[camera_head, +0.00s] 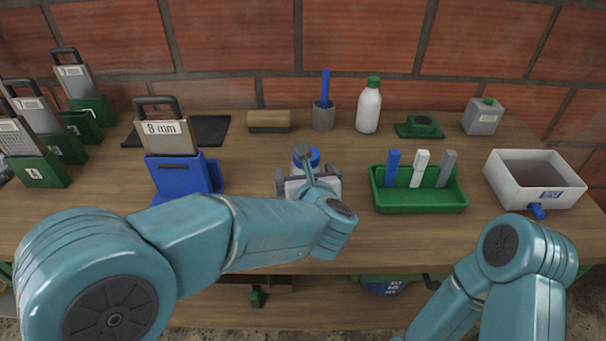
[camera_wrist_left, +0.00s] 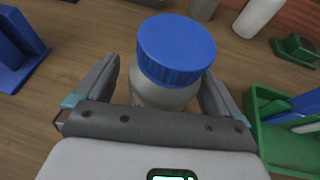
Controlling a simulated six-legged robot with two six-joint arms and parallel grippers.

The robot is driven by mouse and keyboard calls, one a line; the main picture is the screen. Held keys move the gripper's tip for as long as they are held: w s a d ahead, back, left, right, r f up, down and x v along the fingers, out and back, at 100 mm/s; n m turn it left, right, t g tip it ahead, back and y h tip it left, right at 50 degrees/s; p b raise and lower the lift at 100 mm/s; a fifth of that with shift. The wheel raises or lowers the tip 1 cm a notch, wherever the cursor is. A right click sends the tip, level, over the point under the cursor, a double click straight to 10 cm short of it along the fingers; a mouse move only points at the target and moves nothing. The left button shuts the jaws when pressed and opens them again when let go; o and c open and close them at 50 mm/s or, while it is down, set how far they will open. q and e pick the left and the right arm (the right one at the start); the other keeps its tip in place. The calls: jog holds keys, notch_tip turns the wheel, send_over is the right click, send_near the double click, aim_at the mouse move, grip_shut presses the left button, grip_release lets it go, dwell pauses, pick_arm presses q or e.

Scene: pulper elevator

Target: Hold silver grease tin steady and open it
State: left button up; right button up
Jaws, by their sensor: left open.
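The grease tin (camera_head: 307,157) stands upright on the wooden bench, with a ribbed blue lid seated on a pale silver-grey body. In the left wrist view the tin (camera_wrist_left: 175,52) is between the two fingers of my left gripper (camera_wrist_left: 160,72). The gripper is open, with one finger on each side of the body, below the lid. A gap shows on the left side; contact on the right side is unclear. In the head view my left gripper (camera_head: 308,185) and wrist hide the tin's lower part. My right arm shows at the lower right, but its gripper is out of view.
A green tray (camera_head: 420,202) with blue, white and grey pieces stands close right of the tin. A blue holder (camera_head: 180,178) stands to the left. A white box (camera_head: 533,180) is at right. A brush, grey cup and white bottle (camera_head: 368,108) line the back by the brick wall.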

pick_arm(q)
jog(key=shift+d, duration=0.1)
jog(key=shift+d, duration=0.1)
jog(key=c, duration=1.3)
jog(key=shift+r, duration=0.1)
notch_tip(320, 180, up, 20)
jog(key=p, duration=0.4)
jog(key=shift+p, duration=0.3)
